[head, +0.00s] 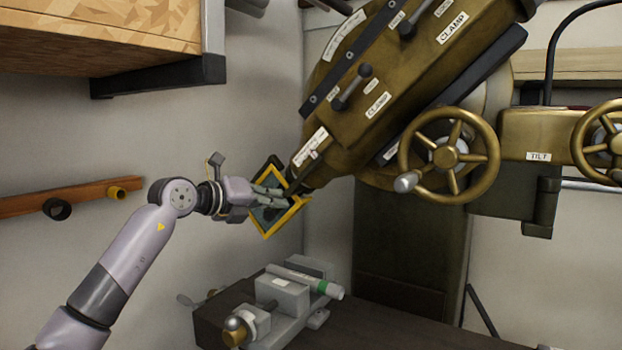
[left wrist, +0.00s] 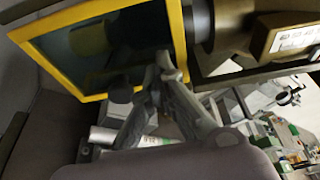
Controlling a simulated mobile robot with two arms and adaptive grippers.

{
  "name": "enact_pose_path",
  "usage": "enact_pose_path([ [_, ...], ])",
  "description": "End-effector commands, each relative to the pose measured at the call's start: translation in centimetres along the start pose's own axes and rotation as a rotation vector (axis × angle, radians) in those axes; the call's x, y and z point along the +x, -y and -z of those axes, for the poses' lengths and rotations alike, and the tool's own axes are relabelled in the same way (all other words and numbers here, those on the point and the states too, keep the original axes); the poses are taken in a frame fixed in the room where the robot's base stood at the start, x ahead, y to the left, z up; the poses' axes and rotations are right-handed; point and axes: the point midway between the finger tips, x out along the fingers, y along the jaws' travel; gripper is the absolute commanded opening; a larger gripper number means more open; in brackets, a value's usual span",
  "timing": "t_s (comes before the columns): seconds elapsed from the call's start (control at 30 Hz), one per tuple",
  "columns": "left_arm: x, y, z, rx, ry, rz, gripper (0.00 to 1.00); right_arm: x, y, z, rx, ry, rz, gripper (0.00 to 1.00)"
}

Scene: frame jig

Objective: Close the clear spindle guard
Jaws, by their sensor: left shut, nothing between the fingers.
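The clear spindle guard (head: 268,228) is a see-through panel in a yellow frame, below the lower end of the brass-coloured machine head (head: 350,130). It hangs tilted at the spindle. In the left wrist view the guard (left wrist: 90,45) fills the upper left, with its yellow frame edge upright near the middle. My left gripper (head: 285,197) is shut and empty, and its fingers overlap the guard in the head view. In the left wrist view its fingertips (left wrist: 165,65) are at the lower right part of the frame; whether they touch it I cannot tell. My right gripper is not in view.
A grey vise (head: 285,300) holding a pale cylinder with a green end (head: 328,289) stands on the dark table (head: 370,330) below. Brass handwheels (head: 448,155) stick out at the right. A wooden shelf (head: 100,40) hangs upper left.

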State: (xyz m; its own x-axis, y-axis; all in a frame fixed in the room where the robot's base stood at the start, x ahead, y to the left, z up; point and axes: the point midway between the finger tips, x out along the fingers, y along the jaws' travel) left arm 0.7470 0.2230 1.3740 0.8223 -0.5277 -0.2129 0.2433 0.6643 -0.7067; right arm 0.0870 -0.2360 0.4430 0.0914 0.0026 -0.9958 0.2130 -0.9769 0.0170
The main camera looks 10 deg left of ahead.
Motion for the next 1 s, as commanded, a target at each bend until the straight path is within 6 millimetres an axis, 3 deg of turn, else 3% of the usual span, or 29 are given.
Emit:
enact_pose_path([
  [0.17, -0.9, -0.2, 0.5, 0.001, 0.002, 0.000, 0.00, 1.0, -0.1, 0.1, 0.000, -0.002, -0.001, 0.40],
  [0.73, -7.5, -0.2, 2.5, 0.002, 0.002, 0.000, 0.00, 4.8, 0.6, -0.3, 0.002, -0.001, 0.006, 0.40],
  [1.0, -8.6, 0.1, 2.8, 0.000, 0.000, 0.001, 0.00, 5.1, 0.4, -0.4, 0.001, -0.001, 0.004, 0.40],
])
